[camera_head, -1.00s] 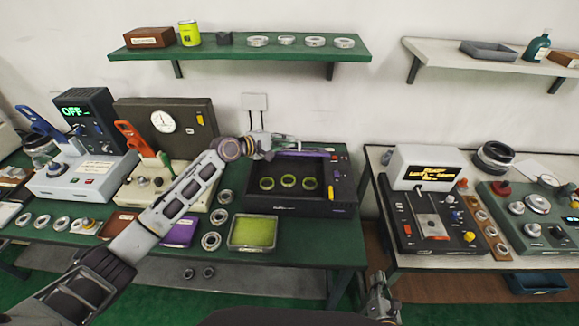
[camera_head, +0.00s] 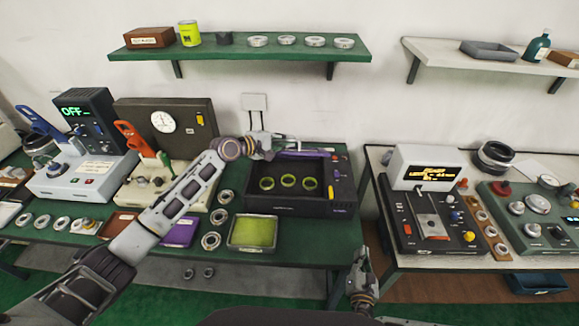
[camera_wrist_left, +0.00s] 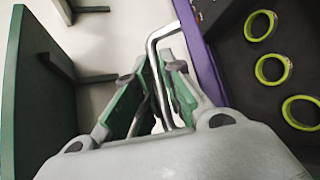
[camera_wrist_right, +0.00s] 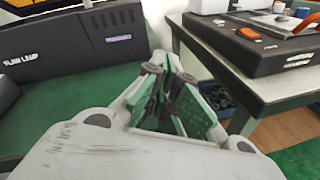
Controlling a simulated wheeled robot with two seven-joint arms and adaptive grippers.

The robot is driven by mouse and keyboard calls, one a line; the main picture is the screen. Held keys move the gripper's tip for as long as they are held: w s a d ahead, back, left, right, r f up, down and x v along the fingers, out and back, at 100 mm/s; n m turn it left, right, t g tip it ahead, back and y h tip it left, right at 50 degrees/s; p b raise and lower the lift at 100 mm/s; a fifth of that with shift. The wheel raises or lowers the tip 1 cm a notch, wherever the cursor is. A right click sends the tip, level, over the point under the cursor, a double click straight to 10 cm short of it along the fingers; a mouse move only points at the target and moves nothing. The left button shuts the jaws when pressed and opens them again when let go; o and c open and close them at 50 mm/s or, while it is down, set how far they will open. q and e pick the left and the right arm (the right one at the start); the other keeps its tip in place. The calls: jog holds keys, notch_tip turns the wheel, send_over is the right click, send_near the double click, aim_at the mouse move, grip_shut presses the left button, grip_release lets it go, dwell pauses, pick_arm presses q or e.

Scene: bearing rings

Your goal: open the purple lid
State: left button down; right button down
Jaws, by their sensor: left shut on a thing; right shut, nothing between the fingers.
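The purple lid (camera_head: 302,153) shows as a thin strip along the back of the black box (camera_head: 300,207), raised so the inside is open to view. Its purple edge also shows in the left wrist view (camera_wrist_left: 199,60). My left gripper (camera_head: 275,142) is at the back left of the box. In the left wrist view, its green-padded fingers (camera_wrist_left: 160,80) are shut on the bent metal handle (camera_wrist_left: 152,42) beside the lid. My right gripper (camera_head: 359,258) is shut and empty, low in front of the gap between the tables.
Several yellow-green rings (camera_head: 288,181) lie inside the box. A green-topped tray (camera_head: 253,232) and loose metal rings (camera_head: 211,241) lie left of it on the green table. A shelf (camera_head: 240,48) hangs above. A second table (camera_head: 440,262) with devices stands right.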

pick_arm(q)
jog(key=shift+a, duration=0.1)
pick_arm(e)
jog(key=w+a+r+n+g, duration=0.15)
jog(key=a+r, duration=0.25)
jog(key=a, duration=0.4)
jog(key=w+a+r+n, duration=0.2)
jog(key=a+r, duration=0.2)
jog(key=a, duration=0.4)
jog(key=w+a+r+n+g+y, duration=0.1)
jog(key=w+a+r+n+y, duration=0.1)
jog(key=a+r, duration=0.7)
jog(key=shift+w+r+n+y, duration=0.3)
jog(key=shift+w+r+n, duration=0.25)
jog(key=shift+w+r, duration=1.1)
jog(key=shift+s+r, duration=0.25)
jog(key=w, duration=1.1)
jog(key=shift+w+f, duration=0.15)
jog(key=shift+w, duration=0.1)
